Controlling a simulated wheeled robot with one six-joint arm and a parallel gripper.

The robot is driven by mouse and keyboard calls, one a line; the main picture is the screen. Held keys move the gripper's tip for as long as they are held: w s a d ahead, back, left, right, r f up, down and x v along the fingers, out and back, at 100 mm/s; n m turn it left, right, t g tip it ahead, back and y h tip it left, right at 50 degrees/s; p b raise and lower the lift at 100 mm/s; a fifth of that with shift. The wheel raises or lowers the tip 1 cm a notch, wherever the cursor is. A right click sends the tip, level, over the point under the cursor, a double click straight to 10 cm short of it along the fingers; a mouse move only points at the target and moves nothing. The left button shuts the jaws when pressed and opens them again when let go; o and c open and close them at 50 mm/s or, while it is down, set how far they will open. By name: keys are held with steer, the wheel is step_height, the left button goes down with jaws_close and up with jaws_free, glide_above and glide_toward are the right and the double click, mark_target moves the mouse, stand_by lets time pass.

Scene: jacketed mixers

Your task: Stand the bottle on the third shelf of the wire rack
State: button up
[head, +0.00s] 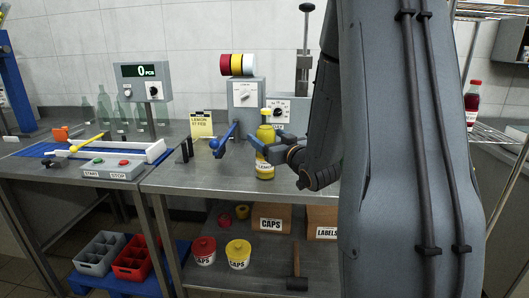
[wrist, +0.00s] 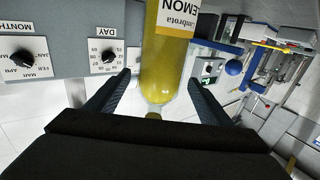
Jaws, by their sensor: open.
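The bottle (head: 265,167) is yellow with a white lemon label and a yellow cap, and it stands upright on the steel table. It also shows in the wrist view (wrist: 167,65), upside down, with its neck toward my gripper. My gripper (wrist: 160,82) is open, with one finger on each side of the bottle in that view. In the head view my gripper (head: 270,143) is at the bottle's upper body. I cannot tell whether a finger touches it. The wire rack (head: 495,138) is at the right, partly hidden by my arm, with a red bottle on one shelf.
A grey date-coding machine (head: 246,94) with knobs stands behind the bottle. A blue-handled lever (head: 224,139) and a yellow lemon sign (head: 201,124) are to its left. The table front is clear.

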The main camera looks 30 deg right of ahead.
steer(key=w+p, duration=0.1)
steer(key=w, duration=0.4)
steer(key=shift+w+f, duration=0.15)
steer(key=shift+w, duration=0.2)
jaws_close()
